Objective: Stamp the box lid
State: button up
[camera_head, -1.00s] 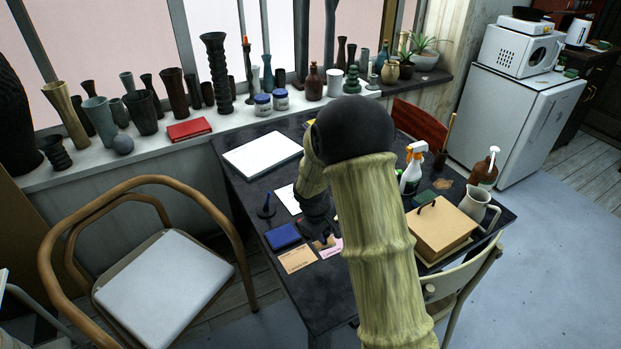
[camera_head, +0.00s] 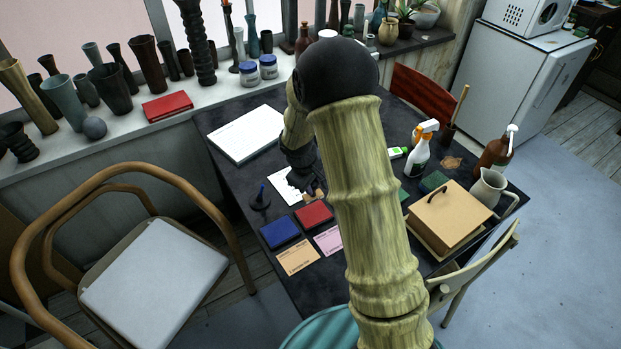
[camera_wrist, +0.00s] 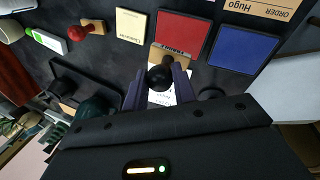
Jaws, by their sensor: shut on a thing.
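My gripper (camera_wrist: 158,92) is shut on a stamp with a black knob (camera_wrist: 160,76) and a wooden block (camera_wrist: 172,55). In the head view, my gripper (camera_head: 313,186) is over the table beside the white paper, behind the red ink pad (camera_head: 313,213). The stamp's face is hidden. The red pad also shows in the wrist view (camera_wrist: 184,35), with the blue ink pad (camera_wrist: 240,47) beside it; the blue pad (camera_head: 280,232) is left of the red one in the head view. The tan box (camera_head: 450,222), its lid closed with a dark handle, stands at the table's right, apart from my gripper.
A red-knobbed stamp (camera_wrist: 80,32) lies on the table. An orange card (camera_head: 297,257) and pink card (camera_head: 328,240) lie by the pads. A spray bottle (camera_head: 418,155), brown bottle (camera_head: 495,155) and pitcher (camera_head: 490,188) stand near the box. A chair (camera_head: 155,275) is at left.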

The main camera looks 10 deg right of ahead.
aim_at(313, 196)
jog(key=shift+s+d, duration=0.15)
jog(key=shift+s, duration=0.1)
jog(key=shift+f+b, duration=2.45)
jog(key=shift+f, duration=0.5)
jog(key=shift+w, duration=0.1)
jog(key=shift+f+b, duration=0.4)
jog(key=shift+f, duration=0.2)
jog(key=shift+r, duration=0.1)
jog(key=shift+r+p, duration=2.95)
jog(key=shift+r, duration=0.6)
jog(key=shift+f, duration=0.1)
